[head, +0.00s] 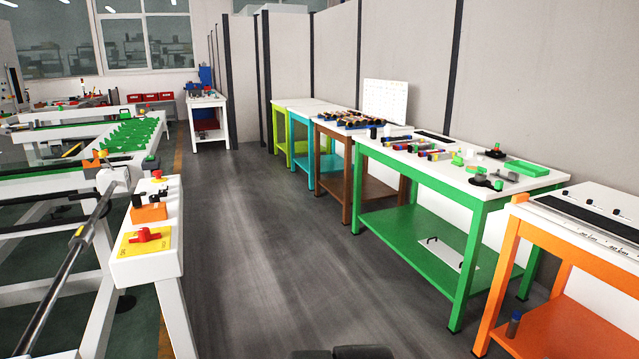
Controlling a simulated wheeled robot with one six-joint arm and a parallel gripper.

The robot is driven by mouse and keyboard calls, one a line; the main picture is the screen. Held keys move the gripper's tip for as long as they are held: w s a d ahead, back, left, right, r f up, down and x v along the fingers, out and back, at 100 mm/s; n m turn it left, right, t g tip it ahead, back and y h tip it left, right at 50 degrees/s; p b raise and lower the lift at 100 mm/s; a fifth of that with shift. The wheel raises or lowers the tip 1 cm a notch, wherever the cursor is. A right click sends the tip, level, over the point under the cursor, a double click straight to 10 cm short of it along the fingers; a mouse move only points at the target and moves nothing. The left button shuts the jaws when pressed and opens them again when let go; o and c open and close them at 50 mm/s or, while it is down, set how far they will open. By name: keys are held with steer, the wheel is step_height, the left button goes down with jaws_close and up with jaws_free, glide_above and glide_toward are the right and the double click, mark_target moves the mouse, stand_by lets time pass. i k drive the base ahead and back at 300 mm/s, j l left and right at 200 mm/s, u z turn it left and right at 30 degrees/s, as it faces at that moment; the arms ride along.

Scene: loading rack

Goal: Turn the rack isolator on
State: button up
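The rack isolator looks to be the red rotary switch (145,235) on a yellow plate (132,247). It sits at the near end of a narrow white console top at the left of the head view. Its handle shows as red and small, and I cannot tell whether it is at on or off. My gripper is not recognisable in this view. Only a dark part of my own body shows at the bottom edge, well to the right of the console and apart from the switch.
Behind the switch, the console carries an orange block (149,212) with black parts, and a red button (157,174). A white rack frame with a long bar (68,275) stands left of it. Green (480,207) and orange (517,226) workbenches line the right. The grey floor (265,240) between is clear.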

mark_target(144, 234)
steer(key=l+u, duration=0.1)
steer(key=u, duration=1.15)
